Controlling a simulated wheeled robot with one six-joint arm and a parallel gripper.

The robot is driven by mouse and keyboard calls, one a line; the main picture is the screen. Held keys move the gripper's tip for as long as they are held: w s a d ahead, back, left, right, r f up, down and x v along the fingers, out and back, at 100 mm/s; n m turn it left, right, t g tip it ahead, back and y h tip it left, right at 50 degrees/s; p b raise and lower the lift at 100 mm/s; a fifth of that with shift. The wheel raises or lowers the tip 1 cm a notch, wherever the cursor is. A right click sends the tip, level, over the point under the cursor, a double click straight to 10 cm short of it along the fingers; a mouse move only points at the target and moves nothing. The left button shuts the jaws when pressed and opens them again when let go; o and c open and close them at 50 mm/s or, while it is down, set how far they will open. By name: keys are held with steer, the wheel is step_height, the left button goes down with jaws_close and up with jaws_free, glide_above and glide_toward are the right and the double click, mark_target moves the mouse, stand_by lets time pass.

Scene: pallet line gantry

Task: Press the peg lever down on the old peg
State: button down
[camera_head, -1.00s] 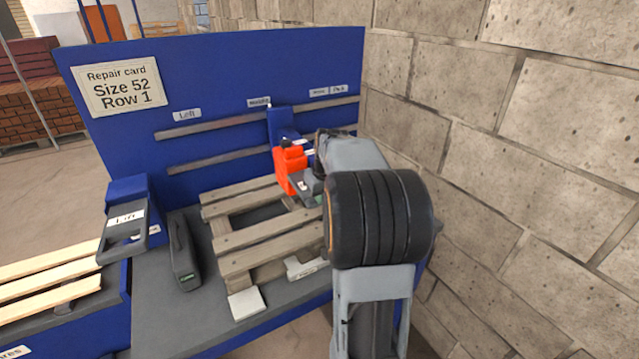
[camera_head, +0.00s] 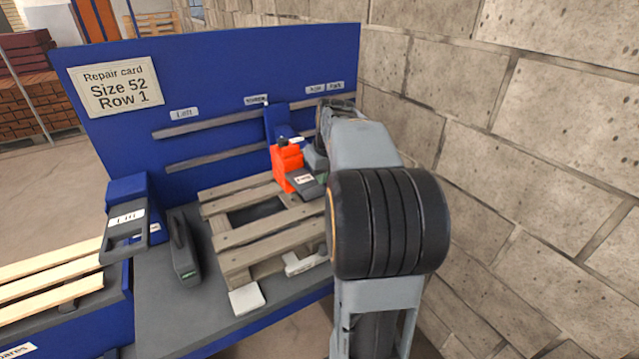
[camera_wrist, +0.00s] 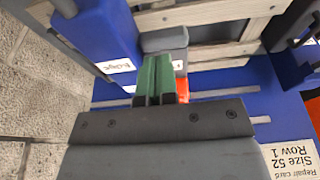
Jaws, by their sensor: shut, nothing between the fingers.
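An orange-red peg unit (camera_head: 287,168) stands at the far side of the wooden pallet (camera_head: 262,240). A dark grey lever (camera_head: 307,184) with a white label juts from its front and looks low, near the slats; I cannot tell if it is fully down. In the wrist view the grey lever (camera_wrist: 165,40) shows just beyond my fingertips, and a bit of the red unit (camera_wrist: 182,90) shows beside the fingers. My gripper (camera_wrist: 156,60) is shut and empty, with green fingers close to the lever; contact cannot be told. In the head view my arm hides most of it.
A blue panel (camera_head: 215,70) stands behind the bench. A block wall (camera_head: 510,130) is close on the right. A blue unit with a labelled handle (camera_head: 125,220) and a dark case (camera_head: 183,250) are on the left. A blue box (camera_wrist: 95,25) is beside my fingers.

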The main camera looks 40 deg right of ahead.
steer(key=shift+s+v, duration=0.2)
steer(key=shift+v, duration=0.75)
steer(key=shift+s+v, duration=0.15)
steer(key=shift+v, duration=0.75)
steer(key=shift+s+v, duration=0.2)
steer(key=shift+v, duration=0.75)
steer(key=shift+f, duration=0.15)
steer(key=w+r, duration=0.3)
steer(key=r, duration=0.1)
steer(key=shift+w+d+r, duration=0.1)
steer(key=shift+w+r, duration=0.05)
steer(key=shift+w, duration=0.2)
glide_toward(314, 189)
steer(key=x, duration=0.5)
steer(key=shift+w+d+b, duration=0.1)
steer(key=shift+w+b, duration=0.2)
steer(key=shift+b, duration=0.05)
steer(key=shift+f, duration=0.9)
